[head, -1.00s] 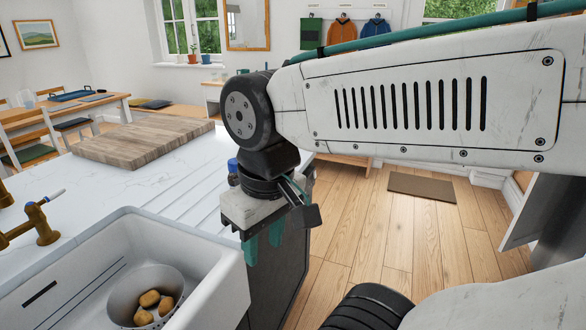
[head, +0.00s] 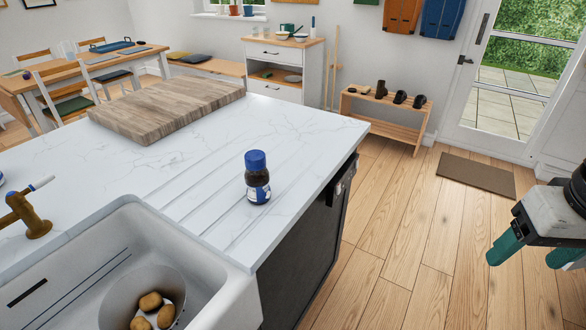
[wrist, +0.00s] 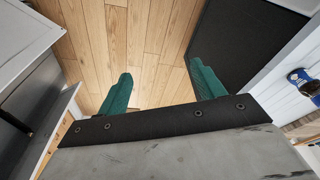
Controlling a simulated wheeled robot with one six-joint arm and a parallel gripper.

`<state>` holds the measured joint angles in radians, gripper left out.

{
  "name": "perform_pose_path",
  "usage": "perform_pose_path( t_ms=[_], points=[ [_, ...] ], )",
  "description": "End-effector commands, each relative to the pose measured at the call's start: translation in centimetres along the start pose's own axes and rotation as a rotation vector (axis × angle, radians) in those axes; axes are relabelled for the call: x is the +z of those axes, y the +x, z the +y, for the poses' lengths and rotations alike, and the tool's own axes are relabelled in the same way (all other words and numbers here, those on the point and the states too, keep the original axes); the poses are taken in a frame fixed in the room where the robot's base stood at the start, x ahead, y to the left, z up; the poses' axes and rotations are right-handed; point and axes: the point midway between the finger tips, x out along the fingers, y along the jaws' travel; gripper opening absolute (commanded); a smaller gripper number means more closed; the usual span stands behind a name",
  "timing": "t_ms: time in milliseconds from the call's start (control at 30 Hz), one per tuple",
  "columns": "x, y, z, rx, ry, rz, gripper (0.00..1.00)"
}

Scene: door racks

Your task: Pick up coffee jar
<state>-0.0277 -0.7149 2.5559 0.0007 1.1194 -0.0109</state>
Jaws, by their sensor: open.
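The coffee jar (head: 257,178) is dark brown with a blue lid and a blue and white label. It stands upright on the white marble counter, close to its right edge, in the head view. In the wrist view the jar (wrist: 301,82) shows at the far right edge, outside the fingers. My gripper (head: 534,253) is at the right edge of the head view, over the floor and well apart from the jar. Its two green fingers are open and empty, with only wooden floor between them in the wrist view (wrist: 160,85).
A white sink (head: 228,280) with a bowl of potatoes (head: 150,302) is at the front left. A wooden board (head: 165,108) lies behind the jar on the counter. A dark cabinet front (head: 310,245) drops below the counter edge. The floor (head: 400,215) to the right is clear.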

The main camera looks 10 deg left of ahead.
Motion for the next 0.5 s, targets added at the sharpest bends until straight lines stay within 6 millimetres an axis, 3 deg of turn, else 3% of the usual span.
perform_pose_path(
  t_ms=[167, 267, 400, 500],
  points=[
    [-8.2, 3.3, -4.2, -0.045, -0.127, 0.208, 0.68],
    [-13.3, 5.4, -8.4, -0.092, -0.209, 0.371, 0.68],
    [-18.8, 7.5, -15.5, -0.177, -0.309, 0.603, 0.68],
    [-21.0, 8.7, -21.2, -0.258, -0.373, 0.763, 0.68]
  ],
)
